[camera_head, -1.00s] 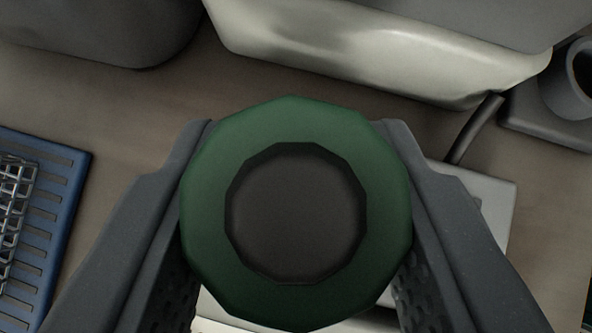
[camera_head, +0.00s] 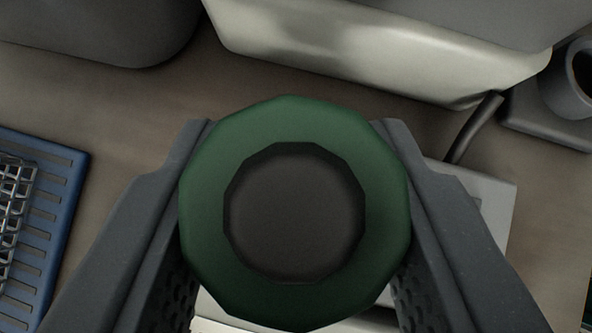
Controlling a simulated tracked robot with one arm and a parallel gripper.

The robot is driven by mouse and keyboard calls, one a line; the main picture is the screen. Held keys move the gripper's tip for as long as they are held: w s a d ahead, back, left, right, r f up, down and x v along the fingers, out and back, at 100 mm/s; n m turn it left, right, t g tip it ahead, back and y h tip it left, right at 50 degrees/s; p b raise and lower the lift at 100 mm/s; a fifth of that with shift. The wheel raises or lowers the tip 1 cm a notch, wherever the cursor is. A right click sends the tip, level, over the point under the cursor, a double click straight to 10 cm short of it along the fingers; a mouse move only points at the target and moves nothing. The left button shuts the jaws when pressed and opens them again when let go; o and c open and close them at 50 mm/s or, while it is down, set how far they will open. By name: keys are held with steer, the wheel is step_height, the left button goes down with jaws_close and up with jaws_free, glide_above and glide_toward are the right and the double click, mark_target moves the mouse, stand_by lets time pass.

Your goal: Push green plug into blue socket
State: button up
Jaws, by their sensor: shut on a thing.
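The green plug (camera_head: 388,215) is round with a dark grey centre and fills the middle of the camera view, seen from its back end. My gripper (camera_head: 295,215) is shut on it, with one dark grey finger at its left side and one at its right. The plug hides what lies straight beyond it. I see no blue socket; it may be hidden behind the plug or lie outside the view.
A blue slotted tray (camera_head: 50,240) with a wire rack (camera_head: 14,205) lies at left. A large pale housing (camera_head: 370,55) spans the top, beside a dark rounded object (camera_head: 95,30). A dark cup-like holder (camera_head: 568,95) stands at right. A pale box (camera_head: 490,205) lies below it. Brown tabletop shows between.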

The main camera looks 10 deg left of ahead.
steer(key=shift+f+b, duration=0.8)
steer(key=shift+f, duration=0.65)
steer(key=o, duration=1.1)
steer(key=p+v, duration=0.1)
steer(key=v, duration=1.2)
steer(key=shift+s+r, duration=0.2)
steer(key=shift+s, duration=0.1)
